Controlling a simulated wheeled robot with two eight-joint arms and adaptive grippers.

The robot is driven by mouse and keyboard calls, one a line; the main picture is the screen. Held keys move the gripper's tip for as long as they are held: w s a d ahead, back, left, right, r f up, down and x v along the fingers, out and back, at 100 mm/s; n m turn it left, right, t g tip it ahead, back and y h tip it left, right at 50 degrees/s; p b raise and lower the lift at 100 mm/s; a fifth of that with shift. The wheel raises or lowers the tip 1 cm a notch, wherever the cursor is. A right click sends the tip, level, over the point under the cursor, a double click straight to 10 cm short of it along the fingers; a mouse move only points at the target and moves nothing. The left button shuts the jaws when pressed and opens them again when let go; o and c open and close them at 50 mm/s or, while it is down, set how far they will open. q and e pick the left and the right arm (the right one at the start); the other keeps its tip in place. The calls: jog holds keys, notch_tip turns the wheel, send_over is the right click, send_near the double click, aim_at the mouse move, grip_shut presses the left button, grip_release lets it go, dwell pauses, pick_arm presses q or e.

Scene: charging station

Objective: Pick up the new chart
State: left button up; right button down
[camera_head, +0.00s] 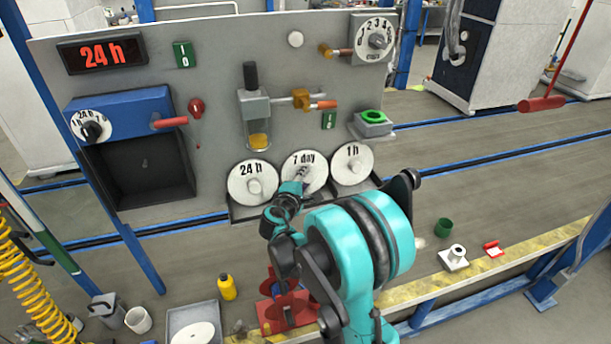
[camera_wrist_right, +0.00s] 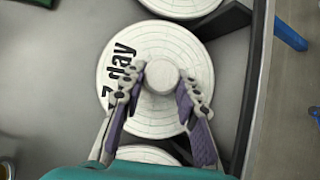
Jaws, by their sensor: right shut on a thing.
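Three round white charts sit in a row on a dark holder low on the grey panel (camera_head: 220,70). They are the 24 h chart (camera_head: 246,194), the 7 day chart (camera_head: 311,180) and the 1 h chart (camera_head: 352,163). My right gripper (camera_head: 301,176) is at the 7 day chart. In the right wrist view the right gripper (camera_wrist_right: 163,92) is shut on the round knob in the middle of the 7 day chart (camera_wrist_right: 187,50). The chart still lies in line with its neighbours. My left gripper is not in view.
A blue recorder box (camera_head: 125,115) with a dial and an open dark recess (camera_head: 145,175) is at the panel's left. A red display (camera_head: 102,54) reads 24 h. A yellow bottle (camera_head: 227,287), a white disc on a tray (camera_head: 195,334) and small parts lie below. The 1 h chart is close by.

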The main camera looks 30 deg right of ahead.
jog(key=shift+s+r+p, duration=0.15)
jog(key=shift+r+p, duration=0.3)
jog(key=shift+r, duration=0.05)
notch_tip(320, 180, up, 6)
jog(key=shift+r+p, duration=0.25)
jog(key=shift+p, duration=0.95)
jog(key=s+a+p, duration=0.1)
jog(key=s+a, duration=0.1)
jog(key=s, duration=0.7)
jog(key=s+a+p, duration=0.1)
jog(key=s+a, duration=0.2)
jog(key=s, duration=0.7)
jog(key=r+p, duration=0.1)
jog(key=s+r+p, duration=0.1)
jog(key=r+p, duration=0.1)
jog(key=s+r+p, duration=0.1)
jog(key=p, duration=0.1)
jog(key=shift+a+r, duration=0.1)
jog(key=shift+r, duration=0.15)
